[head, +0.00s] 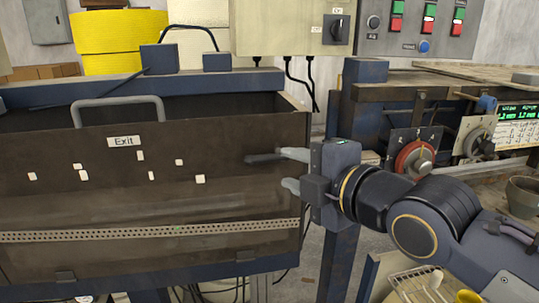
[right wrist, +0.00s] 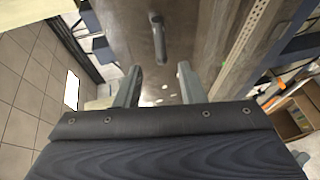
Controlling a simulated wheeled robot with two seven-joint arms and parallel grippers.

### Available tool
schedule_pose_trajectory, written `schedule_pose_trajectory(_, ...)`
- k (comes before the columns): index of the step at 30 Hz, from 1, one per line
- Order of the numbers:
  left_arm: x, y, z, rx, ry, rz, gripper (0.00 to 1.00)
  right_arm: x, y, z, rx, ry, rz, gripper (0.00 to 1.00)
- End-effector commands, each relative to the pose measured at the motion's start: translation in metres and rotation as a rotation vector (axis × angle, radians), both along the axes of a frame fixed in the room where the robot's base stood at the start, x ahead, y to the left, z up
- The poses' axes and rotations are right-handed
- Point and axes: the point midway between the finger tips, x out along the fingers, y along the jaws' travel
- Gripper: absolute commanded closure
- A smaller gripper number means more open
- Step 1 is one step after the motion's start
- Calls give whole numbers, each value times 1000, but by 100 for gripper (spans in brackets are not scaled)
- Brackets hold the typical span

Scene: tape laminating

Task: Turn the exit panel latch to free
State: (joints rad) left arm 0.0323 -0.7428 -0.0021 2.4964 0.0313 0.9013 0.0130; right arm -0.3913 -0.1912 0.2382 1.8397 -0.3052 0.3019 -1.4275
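The exit panel (head: 215,142) is a dark brown upright plate with a white "Exit" label and a grey loop handle. Its latch (head: 264,158) is a short dark lever near the panel's right edge, lying roughly level in the head view. My right gripper (head: 292,170) is just right of the latch, its two grey fingers pointing at the panel, open and empty. In the right wrist view the latch (right wrist: 159,40) stands beyond the open fingertips (right wrist: 157,82), lined up with the gap between them. It appears apart from both fingers. My left gripper is not in view.
A blue post (head: 343,225) stands behind my right gripper. A red-ringed dial (head: 415,158) and a lit green display (head: 517,118) are to the right. A perforated strip (head: 150,233) runs along the panel below.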

Motion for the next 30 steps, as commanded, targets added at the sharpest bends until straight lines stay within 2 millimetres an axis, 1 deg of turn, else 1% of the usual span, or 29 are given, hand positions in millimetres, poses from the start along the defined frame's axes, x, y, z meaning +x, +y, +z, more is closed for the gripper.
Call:
schedule_pose_trajectory(5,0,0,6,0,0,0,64,21,14,-4,-5,1,3,64)
schedule_pose_trajectory(9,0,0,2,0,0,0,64,40,27,-11,-5,1,3,64)
schedule_pose_trajectory(13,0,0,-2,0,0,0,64,52,36,-14,-5,0,3,64)
schedule_pose_trajectory(18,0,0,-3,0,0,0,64,60,41,-14,-3,0,2,64)
schedule_pose_trajectory(25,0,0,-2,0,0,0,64,61,41,-14,-2,0,0,64)
schedule_pose_trajectory(26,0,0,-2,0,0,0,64,61,41,-14,-2,0,0,67)
schedule_pose_trajectory(30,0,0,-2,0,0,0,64,61,41,-14,-3,1,1,85)
